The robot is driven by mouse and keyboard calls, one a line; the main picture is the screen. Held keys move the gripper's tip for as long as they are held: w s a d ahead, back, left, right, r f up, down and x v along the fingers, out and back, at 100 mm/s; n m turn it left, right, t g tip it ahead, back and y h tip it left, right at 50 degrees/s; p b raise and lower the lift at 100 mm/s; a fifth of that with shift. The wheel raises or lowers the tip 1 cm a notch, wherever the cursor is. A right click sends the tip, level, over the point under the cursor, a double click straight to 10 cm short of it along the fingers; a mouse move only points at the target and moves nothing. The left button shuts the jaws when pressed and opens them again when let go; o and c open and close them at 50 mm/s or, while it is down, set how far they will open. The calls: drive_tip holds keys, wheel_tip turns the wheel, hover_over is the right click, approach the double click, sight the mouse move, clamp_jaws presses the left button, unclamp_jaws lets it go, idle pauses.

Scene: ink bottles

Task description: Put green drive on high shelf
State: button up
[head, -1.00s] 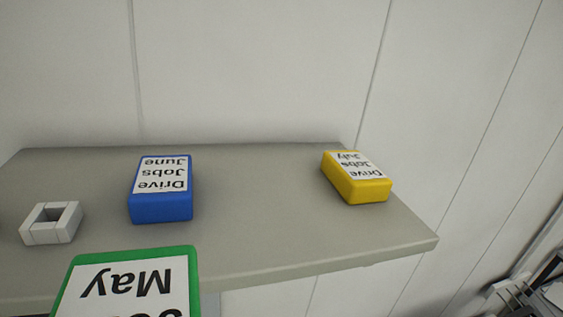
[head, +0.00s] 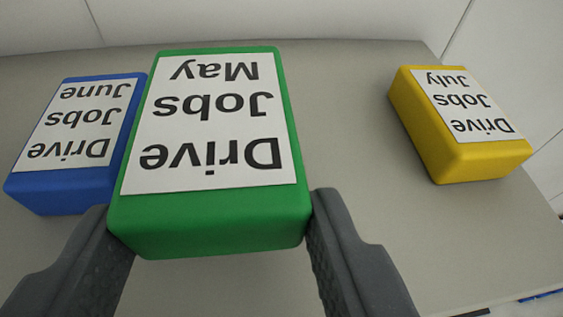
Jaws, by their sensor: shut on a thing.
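The green drive (head: 210,225) has a white label reading "Drive Jobs May", upside down in the head view. My gripper (head: 212,215) is shut on its near end, one dark finger on each side. The drive is over the grey shelf (head: 345,120), between a blue drive (head: 60,190) and a yellow drive (head: 450,140). Whether the green drive touches the shelf surface or hangs just above it, I cannot tell. Its left side overlaps the blue drive in the picture; a gap between them is not visible.
The blue drive, labelled June, lies close on the left. The yellow drive, labelled July, lies to the right. Bare shelf shows between green and yellow. A pale panelled wall (head: 270,20) stands behind the shelf, and the shelf's right edge is near the yellow drive.

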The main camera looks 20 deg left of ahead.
sight(247, 285)
drive_tip(key=shift+w, duration=0.45)
drive_tip(key=shift+w+a+f, duration=0.1)
drive_tip(key=shift+w+f, duration=0.05)
wheel_tip(247, 285, down, 3)
drive_tip(key=b, duration=0.3)
drive_tip(key=shift+w+f, duration=0.1)
drive_tip(key=shift+f, duration=0.1)
drive_tip(key=shift+r, duration=0.1)
drive_tip(key=o, duration=1.1)
drive_tip(key=shift+c, duration=0.2)
